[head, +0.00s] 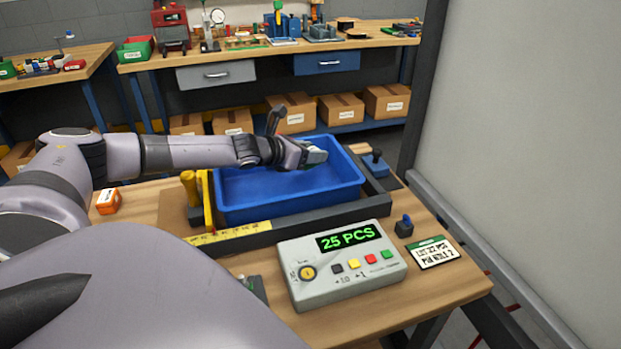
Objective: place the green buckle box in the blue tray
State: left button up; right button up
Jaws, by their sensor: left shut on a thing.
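The blue tray (235,205) lies on the wooden bench, and its inside looks empty. My left gripper (316,153) reaches in from the left and is over the far right part of the tray. It is shut on a small pale greenish thing, which I take to be the green buckle box; the fingers hide most of it. I cannot tell whether it touches the tray. My right gripper is not in view.
A grey counter box (342,267) reading "25 PCS" stands in front of the tray. A yellow upright (207,200) stands at the tray's left. A small orange box (108,201) lies further left. A label card (433,252) lies at the right. My arm hides the near left bench.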

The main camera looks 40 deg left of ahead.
aim_at(310, 180)
pick_arm(q)
jog(key=shift+f+b, duration=0.55)
jog(key=shift+f, duration=1.85)
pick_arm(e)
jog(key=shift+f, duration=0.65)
pick_arm(q)
jog(key=shift+f, duration=0.1)
jog(key=o, duration=1.2)
jog(key=shift+c, duration=0.2)
